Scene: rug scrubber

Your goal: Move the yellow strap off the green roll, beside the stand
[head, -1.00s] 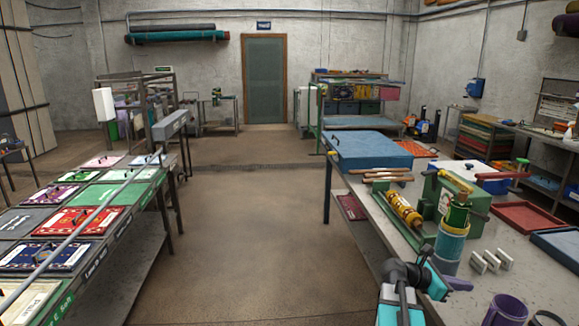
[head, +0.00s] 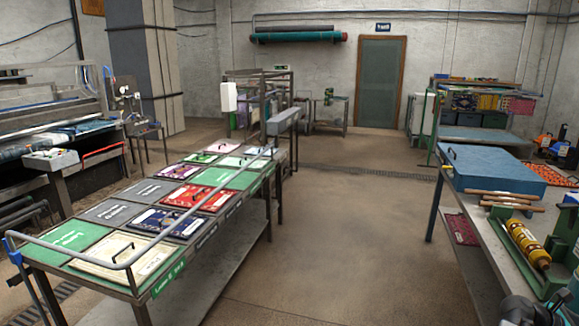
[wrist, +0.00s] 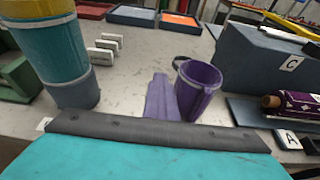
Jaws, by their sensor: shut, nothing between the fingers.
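In the wrist view, an upright cylinder stands at the left: a yellow band (wrist: 38,9) at the top, a teal section (wrist: 55,50) under it and a grey-blue base (wrist: 75,90). The yellow band seems to be the strap, around the cylinder; its top is cut off by the frame, and the green roll is not clearly seen. My gripper (wrist: 159,80) shows as shut purple fingers beyond a dark bar, empty, to the right of the cylinder and apart from it. The head view now leaves the cylinder and gripper out.
A purple mug (wrist: 200,88) stands just right of my fingers. White blocks (wrist: 105,48) stand behind the cylinder. A blue-grey box (wrist: 262,62) and a purple roll (wrist: 290,105) are at right. In the head view, a yellow roll (head: 527,245) lies by the green frame (head: 565,235).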

